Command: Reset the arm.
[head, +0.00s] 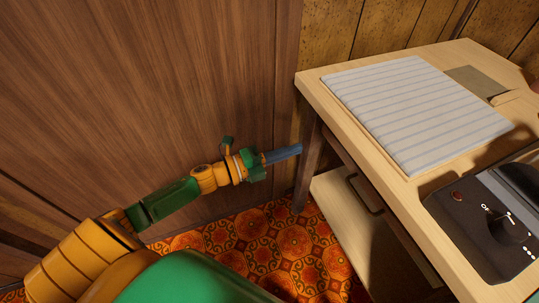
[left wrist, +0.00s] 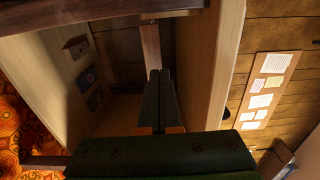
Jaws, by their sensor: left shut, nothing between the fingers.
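My left arm reaches in from the lower left of the head view. Its gripper (head: 284,154) is shut and empty, out in the air beside the left leg of the wooden sewing table (head: 312,90). In the left wrist view the two dark fingers (left wrist: 160,100) lie together with nothing between them. In that view they point toward a wooden leg and the space under the table. I cannot tell whether the fingertips touch anything. My right gripper is in neither view.
A striped cloth (head: 418,112) lies on the table, with a grey-green piece (head: 474,82) behind it. The dark sewing machine bed (head: 490,220) is at the right. A lower shelf (head: 345,215) is under the tabletop. Wood panelling (head: 150,90) stands behind my arm, above patterned carpet (head: 290,245).

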